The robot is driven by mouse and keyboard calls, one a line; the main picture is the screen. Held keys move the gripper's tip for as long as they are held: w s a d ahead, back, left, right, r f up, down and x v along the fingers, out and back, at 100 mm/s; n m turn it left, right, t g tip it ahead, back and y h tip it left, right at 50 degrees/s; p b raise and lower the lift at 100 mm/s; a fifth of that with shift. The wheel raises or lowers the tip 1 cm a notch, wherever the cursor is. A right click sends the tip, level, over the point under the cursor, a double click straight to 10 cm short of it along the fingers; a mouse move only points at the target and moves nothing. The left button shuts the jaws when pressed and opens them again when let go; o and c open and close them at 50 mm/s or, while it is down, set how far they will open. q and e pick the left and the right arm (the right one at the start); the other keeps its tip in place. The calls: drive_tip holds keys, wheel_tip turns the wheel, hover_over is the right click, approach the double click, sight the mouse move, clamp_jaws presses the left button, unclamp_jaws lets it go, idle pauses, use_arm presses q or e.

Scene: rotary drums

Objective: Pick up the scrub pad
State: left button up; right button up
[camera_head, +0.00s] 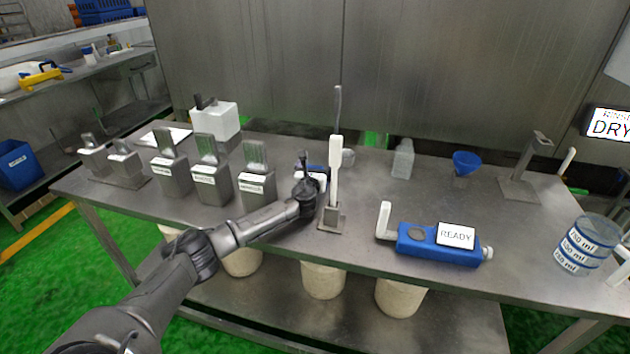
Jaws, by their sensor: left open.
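My left gripper (304,160) is open above the middle of the steel table, its arm reaching in from the lower left. A small blue and white item (319,170), which may be the scrub pad, lies right behind and beside the gripper. The gripper and wrist hide part of it. I cannot tell whether the fingers touch it. My right gripper is out of view.
A stand with a white-handled tool (335,172) rises just right of the gripper. Several labelled steel containers (211,183) stand to the left. A blue device reading READY (415,241), a blue funnel (466,161) and measuring cups (583,245) are to the right.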

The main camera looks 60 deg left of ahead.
use_arm(q)
drive_tip(key=shift+w+a, duration=0.2)
drive_tip(key=shift+c, duration=0.3)
drive_tip(key=c, duration=1)
drive_tip(key=shift+o, duration=0.2)
